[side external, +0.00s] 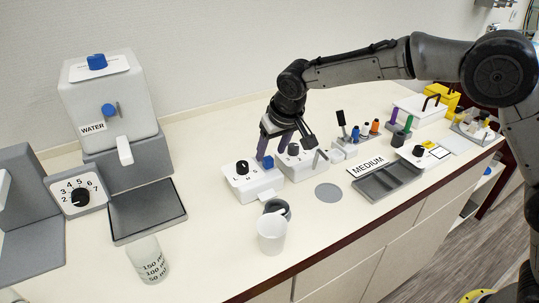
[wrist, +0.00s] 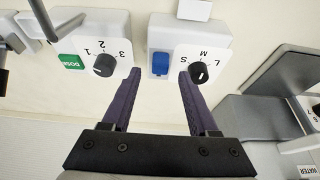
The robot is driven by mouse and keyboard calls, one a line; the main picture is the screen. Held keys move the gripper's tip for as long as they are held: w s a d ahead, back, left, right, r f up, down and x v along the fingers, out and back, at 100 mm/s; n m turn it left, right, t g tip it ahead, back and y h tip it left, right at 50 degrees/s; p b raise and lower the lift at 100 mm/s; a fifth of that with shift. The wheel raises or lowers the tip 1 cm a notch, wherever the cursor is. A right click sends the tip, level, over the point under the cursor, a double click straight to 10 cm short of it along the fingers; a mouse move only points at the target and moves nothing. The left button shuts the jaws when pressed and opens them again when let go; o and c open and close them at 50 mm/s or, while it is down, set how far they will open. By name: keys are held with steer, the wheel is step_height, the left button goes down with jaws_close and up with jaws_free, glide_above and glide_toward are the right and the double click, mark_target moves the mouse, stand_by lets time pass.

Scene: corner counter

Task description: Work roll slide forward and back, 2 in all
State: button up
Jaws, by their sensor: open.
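No part in view is labelled "roll", so I cannot tell for sure which is the roll slide. A blue block (side external: 268,161) sits on a white box (side external: 247,187) with a black L-M-S knob (side external: 242,167). The blue block (wrist: 160,64) also shows in the wrist view, beside the knob (wrist: 198,71). My gripper (side external: 284,147) is open and points down over the boxes. In the wrist view its purple fingertips (wrist: 157,76) stand apart, one on each side of the blue block. I cannot tell whether they touch anything.
A second white box with a 1-2-3 knob (wrist: 104,65) and green DOSE patch (wrist: 71,62) stands close beside. A white cup (side external: 271,234) and dark cup (side external: 280,208) stand in front. The water dispenser (side external: 108,105) is at left.

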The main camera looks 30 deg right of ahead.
mark_target(268, 158)
steer(key=shift+x, duration=1.5)
jaws_close()
stand_by(0.4)
